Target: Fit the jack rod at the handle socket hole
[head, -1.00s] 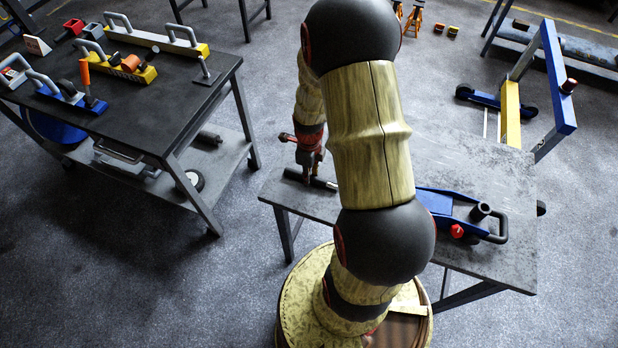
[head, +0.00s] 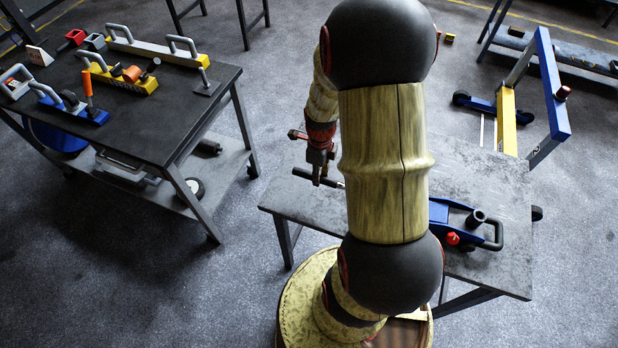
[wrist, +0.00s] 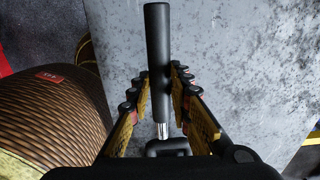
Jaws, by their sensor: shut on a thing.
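The jack rod (wrist: 158,60) is a dark bar with a bright metal part lower down in the wrist view. My gripper (wrist: 160,80) is shut on it, a finger on either side. In the head view my gripper (head: 318,180) and the rod (head: 303,173) are over the left part of the grey table; whether the rod touches the top I cannot tell. The blue trolley jack (head: 440,213) stands at the table's right, partly hidden by my arm. Its dark handle socket (head: 476,218) points up at a tilt, apart from the rod.
The grey table (head: 490,180) has bare room behind the jack. A black looped handle (head: 497,236) and red knob (head: 453,239) are by the socket. A dark trolley (head: 150,120) with tools is at left. A blue and yellow frame (head: 550,85) stands behind right.

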